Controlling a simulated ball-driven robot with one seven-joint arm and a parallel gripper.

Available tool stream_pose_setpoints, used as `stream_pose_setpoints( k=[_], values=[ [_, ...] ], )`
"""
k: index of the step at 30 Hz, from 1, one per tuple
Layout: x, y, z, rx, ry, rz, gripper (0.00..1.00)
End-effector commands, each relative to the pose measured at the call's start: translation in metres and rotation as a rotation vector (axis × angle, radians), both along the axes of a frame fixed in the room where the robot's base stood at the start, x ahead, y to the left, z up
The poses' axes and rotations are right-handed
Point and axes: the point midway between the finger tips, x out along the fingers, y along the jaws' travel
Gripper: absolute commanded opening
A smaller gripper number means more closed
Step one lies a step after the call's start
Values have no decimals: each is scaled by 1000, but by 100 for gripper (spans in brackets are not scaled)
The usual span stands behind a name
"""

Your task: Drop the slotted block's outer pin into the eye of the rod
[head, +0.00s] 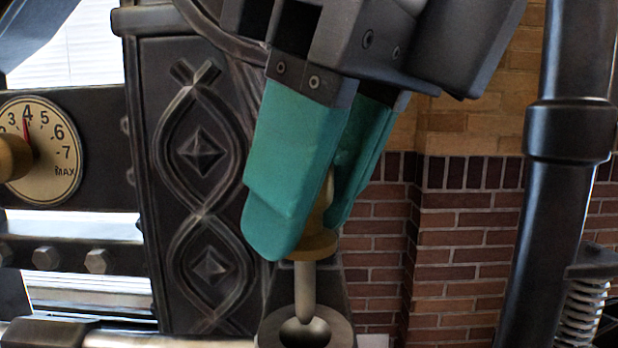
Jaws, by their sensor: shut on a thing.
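My gripper (308,238), with two teal fingers, is shut on a pin (305,285) and points downward. The pin has a brass-coloured head (321,243), partly hidden by the fingers, and a slim steel shank hanging nearly upright. Below it, at the bottom edge, is a dark metal ring, the eye (342,331), cut off by the frame. The shank's rounded tip shows against the eye's opening. I cannot tell whether the tip is just above the hole or slightly inside it. I cannot make out the slotted block clearly.
A dark ornamented press frame (205,215) stands behind and left of my gripper. A dial (45,150) with a red pointer is at the left. A thick black post (560,140) and a spring (580,310) are at the right, before a brick wall (455,225).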

Motion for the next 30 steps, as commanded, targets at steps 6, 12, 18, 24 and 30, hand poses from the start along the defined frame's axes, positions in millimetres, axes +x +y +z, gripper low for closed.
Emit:
stream_pose_setpoints(
  k=[6, 12, 18, 24, 30],
  values=[
    [0, 0, 0, 1, 0, -1, 0],
    [0, 0, 0, 0, 0, 0, 0],
    [0, 0, -2, 0, 0, 0, 0],
    [0, 0, -6, -1, -1, 0, 0],
    [0, 0, -9, -1, -1, 0, 0]
  ],
)
